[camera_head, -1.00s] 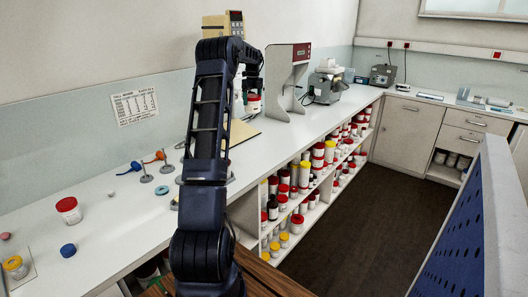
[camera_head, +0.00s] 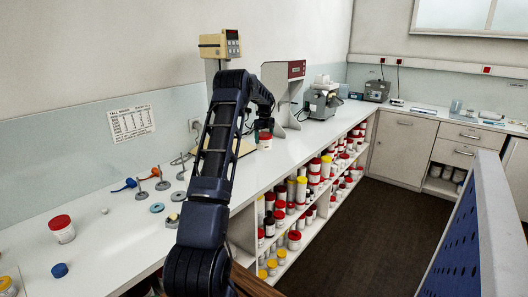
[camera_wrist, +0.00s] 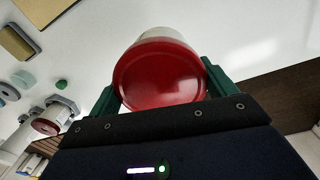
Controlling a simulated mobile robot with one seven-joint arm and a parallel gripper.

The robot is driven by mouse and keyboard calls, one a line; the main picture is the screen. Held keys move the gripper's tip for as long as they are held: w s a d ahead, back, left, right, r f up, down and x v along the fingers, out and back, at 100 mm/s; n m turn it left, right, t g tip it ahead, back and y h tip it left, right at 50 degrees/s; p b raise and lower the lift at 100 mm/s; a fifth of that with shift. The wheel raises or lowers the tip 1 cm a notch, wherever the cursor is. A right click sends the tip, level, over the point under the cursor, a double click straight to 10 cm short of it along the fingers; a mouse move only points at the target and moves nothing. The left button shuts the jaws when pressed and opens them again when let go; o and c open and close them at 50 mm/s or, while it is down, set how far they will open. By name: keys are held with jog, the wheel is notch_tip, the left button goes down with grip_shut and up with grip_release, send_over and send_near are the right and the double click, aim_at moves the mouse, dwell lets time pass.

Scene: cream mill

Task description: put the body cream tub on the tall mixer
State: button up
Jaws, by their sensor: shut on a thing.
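My gripper (camera_wrist: 160,82) is shut on a white tub with a red lid (camera_wrist: 160,78), its fingers on either side of it. In the head view the held tub (camera_head: 265,141) shows at the end of my arm over the white counter; my arm hides most of the gripper. I cannot read its label. The tall beige machine with a display head (camera_head: 220,45), which looks like the tall mixer, stands against the wall to the left of the tub. My arm covers its column and much of its pale base (camera_head: 243,148).
Another red-lidded tub (camera_head: 62,229), a blue cap (camera_head: 60,270) and small metal stands (camera_head: 162,180) are on the near counter. Shelves below hold several tubs (camera_head: 300,188). A blue panel (camera_head: 468,225) stands right.

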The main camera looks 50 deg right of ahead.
aim_at(264, 150)
jog(key=shift+f, duration=3.9)
jog(key=shift+f, duration=0.15)
jog(key=o, duration=1)
jog(key=shift+o, duration=0.2)
jog(key=r, duration=1.2)
jog(key=shift+d+r, duration=0.15)
jog(key=shift+d, duration=0.05)
